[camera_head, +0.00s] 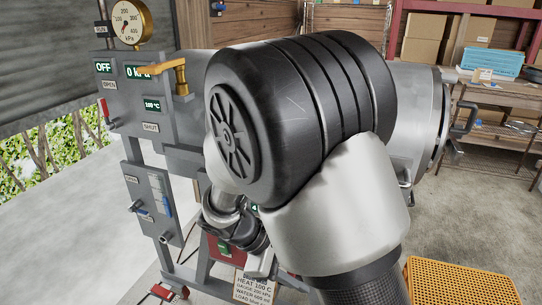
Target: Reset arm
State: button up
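My arm fills the middle of the camera_head view, its large dark joint and pale link close to the camera. The far end of my arm, with my gripper (262,264), shows small below that joint, in front of the lower part of a steel machine (413,120). The fingers are too small and covered to tell whether they are open or shut. I see nothing clearly held. Much of the machine's body is hidden behind my arm.
A grey panel (125,105) with a brass gauge (131,22) and an orange lever (163,67) stands left; labels read OFF, 0 kPa and SHUT. An orange crate (460,282) lies on the floor, lower right. Shelves with a blue basket (492,62) stand behind.

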jog(key=s+d+r+m+t+y, duration=0.2)
jog(key=s+d+r+m+y, duration=0.2)
jog(key=s+r+m, duration=0.45)
jog(key=s+d+r+m+t+y, duration=0.3)
jog(key=s+r+m+y, duration=0.15)
jog(key=r, duration=0.65)
notch_tip(320, 180, up, 19)
jog(key=p, duration=1.9)
jog(key=shift+w+f+m+g, duration=0.2)
jog(key=shift+w+m+g, duration=0.1)
jog(key=shift+m, duration=0.1)
jog(key=shift+h, duration=0.25)
